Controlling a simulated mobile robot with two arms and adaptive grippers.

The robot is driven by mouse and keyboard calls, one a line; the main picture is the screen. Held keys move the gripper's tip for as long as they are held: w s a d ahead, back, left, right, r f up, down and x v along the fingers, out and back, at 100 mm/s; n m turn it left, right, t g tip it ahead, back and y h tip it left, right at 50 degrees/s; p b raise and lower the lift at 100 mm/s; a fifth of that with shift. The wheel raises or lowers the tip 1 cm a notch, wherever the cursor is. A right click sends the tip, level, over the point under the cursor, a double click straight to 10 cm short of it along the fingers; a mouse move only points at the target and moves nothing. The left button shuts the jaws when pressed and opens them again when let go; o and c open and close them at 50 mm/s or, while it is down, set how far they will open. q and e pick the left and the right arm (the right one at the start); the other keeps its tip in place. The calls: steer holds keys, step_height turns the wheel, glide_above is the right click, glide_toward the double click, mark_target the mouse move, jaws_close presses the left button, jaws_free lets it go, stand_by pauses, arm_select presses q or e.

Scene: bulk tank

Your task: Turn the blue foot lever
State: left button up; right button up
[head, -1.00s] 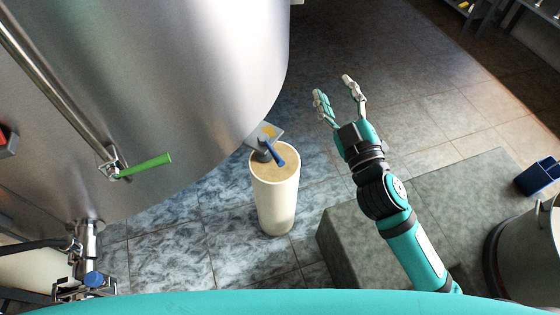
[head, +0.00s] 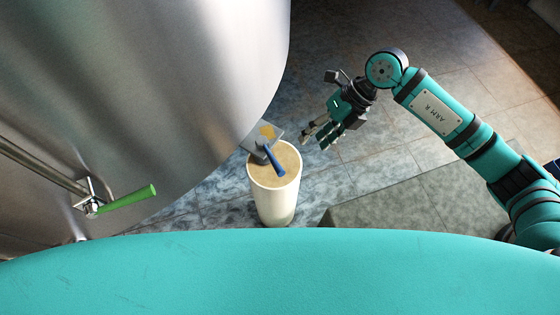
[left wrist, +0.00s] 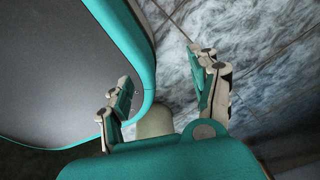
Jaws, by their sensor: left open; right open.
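The blue foot lever (head: 272,157) sticks out from a grey bracket plate at the lower edge of the steel tank (head: 190,80), above a cream cylinder (head: 274,198). My right gripper (head: 318,138) is open and empty, to the right of the lever and apart from it, pointing left and down. My left gripper does not show in the head view. In the left wrist view my left gripper (left wrist: 160,95) is open, with nothing between its fingers, over the tiled floor and beside my own teal-edged body.
A green-handled lever (head: 128,199) sits on the tank's left side with a metal pipe. A low grey stone block (head: 390,208) lies right of the cylinder. Tiled floor (head: 430,85) behind my right arm is clear.

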glide_toward(282, 169)
steer(key=x, duration=1)
steer(key=shift+f, duration=0.15)
steer(key=shift+a+f, duration=0.25)
steer(key=shift+f, duration=0.15)
steer(key=c, duration=0.9)
arm_select(q)
steer(key=shift+s, duration=1.05)
arm_select(e)
jaws_close()
